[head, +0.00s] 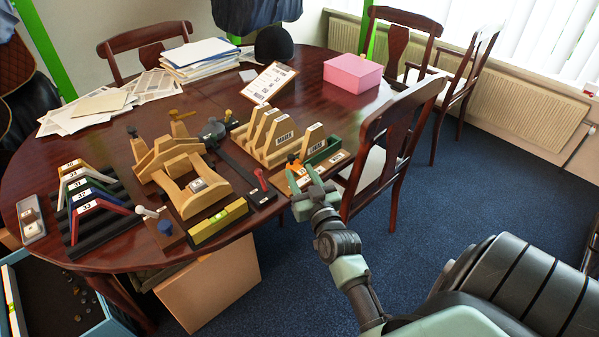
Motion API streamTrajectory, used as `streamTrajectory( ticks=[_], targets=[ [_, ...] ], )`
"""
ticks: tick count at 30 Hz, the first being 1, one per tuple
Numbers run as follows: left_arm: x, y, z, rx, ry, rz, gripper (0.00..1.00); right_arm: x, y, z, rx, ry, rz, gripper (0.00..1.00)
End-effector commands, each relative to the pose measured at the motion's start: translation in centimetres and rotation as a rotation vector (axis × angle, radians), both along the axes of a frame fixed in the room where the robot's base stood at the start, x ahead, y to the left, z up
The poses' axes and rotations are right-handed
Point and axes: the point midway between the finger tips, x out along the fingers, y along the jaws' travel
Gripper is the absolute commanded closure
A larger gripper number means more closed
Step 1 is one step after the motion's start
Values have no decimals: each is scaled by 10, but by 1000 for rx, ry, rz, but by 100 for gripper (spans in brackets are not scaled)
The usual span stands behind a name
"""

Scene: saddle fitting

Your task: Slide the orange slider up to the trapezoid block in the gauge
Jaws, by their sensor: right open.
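The orange slider (292,163) is small and sits at the left part of a low wooden gauge (337,157) at the table's right front edge. I cannot clearly make out a trapezoid block in the gauge at this size. My right gripper (301,175) is open, its fingertips over the gauge's front edge close to the slider. The fingers hide part of the gauge, and I cannot tell whether they touch the slider. My left gripper is not in view.
Upright wooden blocks in a rack (268,128) stand just behind the gauge. A black bar tool (237,163) and a wooden saddle frame (180,160) lie left. A chair (392,130) stands close on the right. A pink box (352,73) stands behind.

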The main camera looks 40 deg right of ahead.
Motion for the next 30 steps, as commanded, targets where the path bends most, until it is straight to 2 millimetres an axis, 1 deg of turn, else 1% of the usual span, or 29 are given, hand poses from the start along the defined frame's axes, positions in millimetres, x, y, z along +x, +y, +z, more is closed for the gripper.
streamTrajectory(
  ticks=[2,3,5,6,7,8,11,15,18,21,24,26,29,30],
  targets=[
    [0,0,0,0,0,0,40,0,0,0,0,0,0,59],
    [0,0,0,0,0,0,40,0,0,0,-2,1,0,70],
    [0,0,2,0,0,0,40,-1,1,1,-19,9,2,87],
    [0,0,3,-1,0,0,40,-3,2,1,-48,23,6,98],
    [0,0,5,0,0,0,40,-5,3,2,-81,38,9,100],
    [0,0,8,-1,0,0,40,-7,5,3,-125,57,15,100],
    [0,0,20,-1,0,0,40,-20,15,7,-350,155,44,100],
    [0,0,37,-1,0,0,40,-45,32,13,-766,314,97,100],
    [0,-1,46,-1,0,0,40,-61,43,18,-1027,396,129,100],
    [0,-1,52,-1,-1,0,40,-72,51,23,-1221,446,149,100],
    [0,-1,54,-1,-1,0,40,-78,55,25,-1333,473,158,100],
    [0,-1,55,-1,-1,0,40,-78,56,26,-1364,479,159,100],
    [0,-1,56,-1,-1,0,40,-72,55,25,-1378,482,159,100],
    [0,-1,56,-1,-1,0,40,-67,54,25,-1377,481,159,100]
  ],
)
